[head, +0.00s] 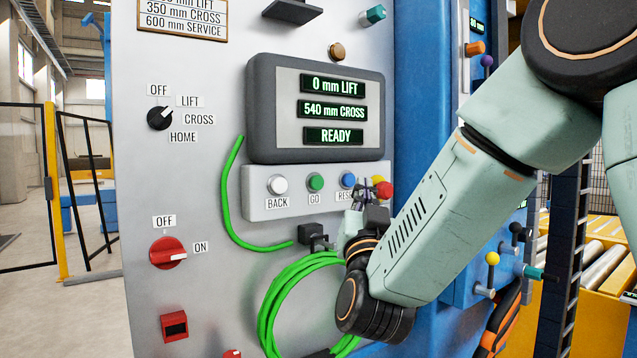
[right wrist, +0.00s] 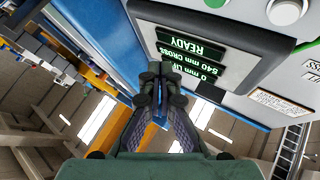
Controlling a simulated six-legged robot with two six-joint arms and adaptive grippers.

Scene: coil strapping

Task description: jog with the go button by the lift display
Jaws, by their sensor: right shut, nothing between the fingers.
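The green GO button (head: 315,182) sits on a pale strip under the lift display (head: 262,110), between the white BACK button (head: 277,184) and the blue RESET button (head: 348,179). The display reads 0 mm LIFT, 540 mm CROSS and READY. My right gripper (head: 358,196) is shut and empty, to the right of and slightly below GO, apart from it and overlapping the RESET label in the picture. In the right wrist view its closed fingers (right wrist: 160,75) are beside the upside-down display (right wrist: 220,50). My left gripper is not in view.
A red mushroom button (head: 383,189) stands close right of my gripper. A coiled green cable (head: 275,300) hangs below. The black selector knob (head: 160,118) and the red switch (head: 168,253), at ON, are to the left. Blue framework (head: 415,90) stands right of the panel.

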